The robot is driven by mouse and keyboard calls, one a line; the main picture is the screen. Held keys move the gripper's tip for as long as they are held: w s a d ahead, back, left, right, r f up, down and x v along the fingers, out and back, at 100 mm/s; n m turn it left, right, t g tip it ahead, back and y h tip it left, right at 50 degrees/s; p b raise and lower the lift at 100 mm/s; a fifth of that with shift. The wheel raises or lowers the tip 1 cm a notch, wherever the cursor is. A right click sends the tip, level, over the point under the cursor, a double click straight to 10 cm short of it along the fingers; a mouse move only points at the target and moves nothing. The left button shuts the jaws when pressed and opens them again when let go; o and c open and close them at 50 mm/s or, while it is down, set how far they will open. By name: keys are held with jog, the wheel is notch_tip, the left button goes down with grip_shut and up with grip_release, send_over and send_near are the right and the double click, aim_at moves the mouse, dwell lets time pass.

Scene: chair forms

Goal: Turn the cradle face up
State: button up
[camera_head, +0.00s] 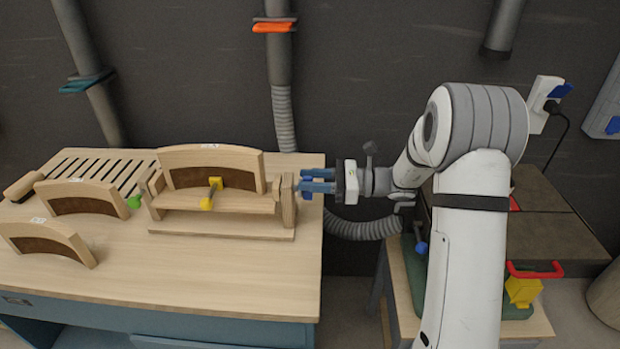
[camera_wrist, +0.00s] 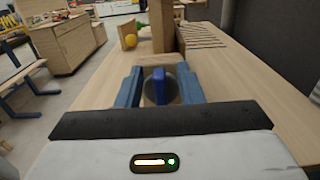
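The cradle (camera_head: 222,202) is a light wooden frame between two end posts on a base board on the workbench. A curved chair form (camera_head: 212,156) with a dark brown inner face stands upright in it, and a yellow-headed clamp (camera_head: 212,194) sticks out at its front. A blue handle (camera_head: 307,190) is on the right end post. My gripper (camera_head: 314,181) is at that end. In the wrist view the blue handle (camera_wrist: 159,87) stands on a round grey disc between my two blue fingers (camera_wrist: 158,84), with a gap on both sides. My gripper is open around it.
Two more curved forms (camera_head: 82,198) (camera_head: 48,239) and a wooden block (camera_head: 24,186) lie left on the workbench (camera_head: 200,275), near a slatted rack (camera_head: 100,166). A green knob (camera_head: 134,201) is beside the cradle. The bench front is clear. A side stand (camera_head: 540,325) is at right.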

jog(key=shift+a, duration=0.4)
jog(key=shift+c, duration=0.4)
jog(key=c, duration=0.6)
grip_shut()
jog(key=shift+s+f, duration=0.1)
jog(key=shift+f, duration=0.05)
